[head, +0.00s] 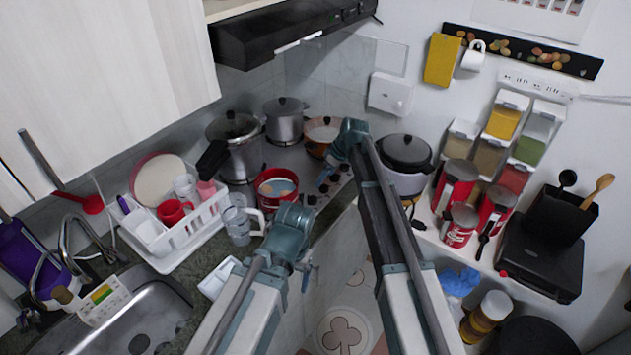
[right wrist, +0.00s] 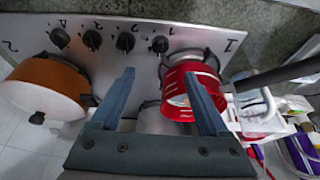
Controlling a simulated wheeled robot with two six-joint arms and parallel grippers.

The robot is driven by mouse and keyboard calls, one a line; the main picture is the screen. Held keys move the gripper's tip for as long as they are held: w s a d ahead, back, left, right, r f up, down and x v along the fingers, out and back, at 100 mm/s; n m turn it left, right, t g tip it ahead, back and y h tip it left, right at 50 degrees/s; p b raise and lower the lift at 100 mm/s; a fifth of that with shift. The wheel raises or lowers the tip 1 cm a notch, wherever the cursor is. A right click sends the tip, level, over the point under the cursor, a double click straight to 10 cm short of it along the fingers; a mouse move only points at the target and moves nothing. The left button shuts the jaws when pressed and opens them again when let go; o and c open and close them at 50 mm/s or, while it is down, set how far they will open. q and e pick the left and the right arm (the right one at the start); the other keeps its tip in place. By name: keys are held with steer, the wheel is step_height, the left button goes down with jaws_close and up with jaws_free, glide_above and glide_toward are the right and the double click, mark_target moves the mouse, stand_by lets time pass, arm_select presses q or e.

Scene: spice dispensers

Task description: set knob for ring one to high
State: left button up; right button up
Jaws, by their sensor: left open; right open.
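The stove (right wrist: 215,33) carries a row of several black knobs along its front edge, with small numerals beside them. In the right wrist view the rightmost knob (right wrist: 160,44) lies nearest a large "1", by the red pot (right wrist: 180,80). I cannot read any knob's setting. My right gripper (right wrist: 159,76) is open and empty; its fingers point toward the knob row, with the rightmost knob beyond the gap. In the head view the right gripper (head: 325,179) is over the stove's front edge. My left gripper (head: 308,276) is lower, open, in front of the counter.
An orange pan (right wrist: 42,85) sits on the stove, and it also shows in the head view (head: 322,132). A white dish rack (head: 185,240) and a clear jug (head: 238,226) stand left of the stove. A rice cooker (head: 405,182) is at right.

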mark_target(313, 197)
steer(key=b+x, duration=1.3)
steer(key=shift+w+a+f, duration=0.1)
steer(key=shift+f, duration=0.3)
steer(key=shift+r, duration=0.1)
jaws_close()
